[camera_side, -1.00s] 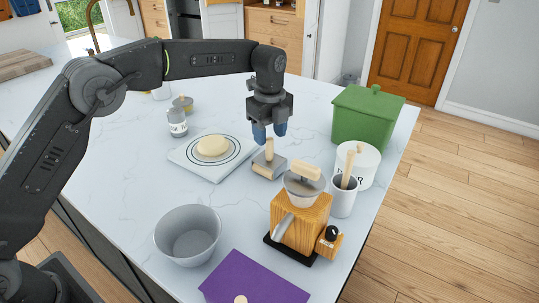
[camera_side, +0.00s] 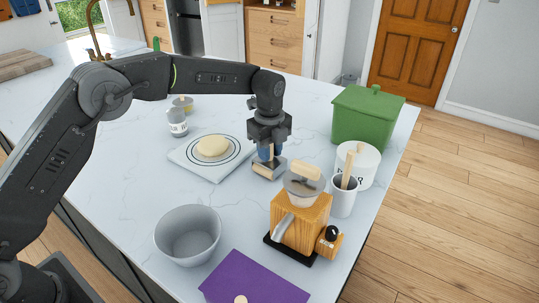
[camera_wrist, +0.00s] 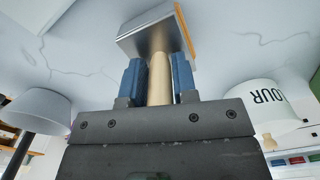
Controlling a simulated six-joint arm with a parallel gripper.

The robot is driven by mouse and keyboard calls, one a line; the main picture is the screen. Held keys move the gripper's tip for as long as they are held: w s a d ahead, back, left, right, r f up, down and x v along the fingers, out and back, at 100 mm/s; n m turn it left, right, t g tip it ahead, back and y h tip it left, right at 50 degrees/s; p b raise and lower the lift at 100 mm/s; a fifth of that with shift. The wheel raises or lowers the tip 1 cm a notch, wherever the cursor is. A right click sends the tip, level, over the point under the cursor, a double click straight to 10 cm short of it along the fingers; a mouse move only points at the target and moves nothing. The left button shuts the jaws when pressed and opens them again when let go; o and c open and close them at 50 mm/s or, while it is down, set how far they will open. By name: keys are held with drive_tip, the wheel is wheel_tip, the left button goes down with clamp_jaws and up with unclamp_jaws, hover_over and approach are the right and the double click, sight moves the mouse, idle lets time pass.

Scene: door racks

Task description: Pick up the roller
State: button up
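The likely roller is a tool with an upright pale wooden handle and a grey metal block (camera_side: 267,169) at its foot. It rests on the white counter just right of the dough board. My gripper (camera_side: 268,153) is lowered over it, its blue fingertips around the handle and hiding most of it. In the wrist view the handle (camera_wrist: 160,80) runs between the two blue fingers (camera_wrist: 159,82), close to both. The metal block (camera_wrist: 150,38) lies beyond the fingertips. I cannot tell whether the fingers press on the handle.
A board (camera_side: 190,156) with dough (camera_side: 213,146) lies left. A wooden grinder (camera_side: 301,221), a cup (camera_side: 343,202), a white flour canister (camera_side: 368,166) and a green box (camera_side: 366,119) stand right. A grey bowl (camera_side: 187,222) and purple item (camera_side: 253,282) are in front.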

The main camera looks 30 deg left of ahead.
clamp_jaws()
drive_tip(key=shift+r, duration=0.5)
drive_tip(key=r, duration=0.3)
drive_tip(key=shift+a+r, duration=0.2)
drive_tip(key=shift+r, duration=0.1)
drive_tip(key=s+a+r, duration=0.3)
drive_tip(key=a+r, duration=0.3)
drive_tip(key=a, duration=0.4)
drive_tip(key=shift+a+r, duration=0.25)
drive_tip(key=shift+a, duration=0.15)
